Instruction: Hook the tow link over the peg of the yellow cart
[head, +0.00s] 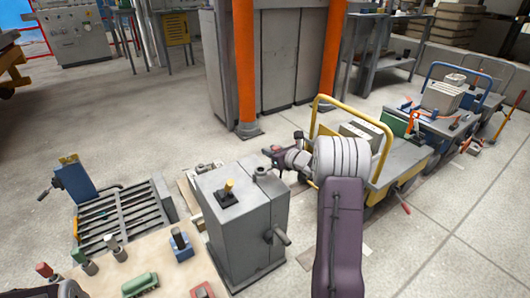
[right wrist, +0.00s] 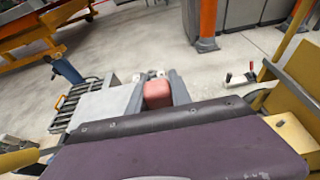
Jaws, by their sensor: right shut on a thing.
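The yellow cart (head: 398,178) stands right of centre in the head view, with a yellow rail and grey deck. Part of it shows at the right edge of the right wrist view (right wrist: 290,128). My right gripper (head: 275,153) is at the cart's near left side, above the floor. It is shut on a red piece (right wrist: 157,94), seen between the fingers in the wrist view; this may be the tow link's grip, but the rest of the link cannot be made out. I cannot pick out the cart's peg for certain.
A grey machine box (head: 240,215) with a yellow-topped lever stands just left of my right arm. A slatted rack (head: 125,218) and a tan bench (head: 165,268) lie further left. A blue-railed cart (head: 440,125) stands behind the yellow one.

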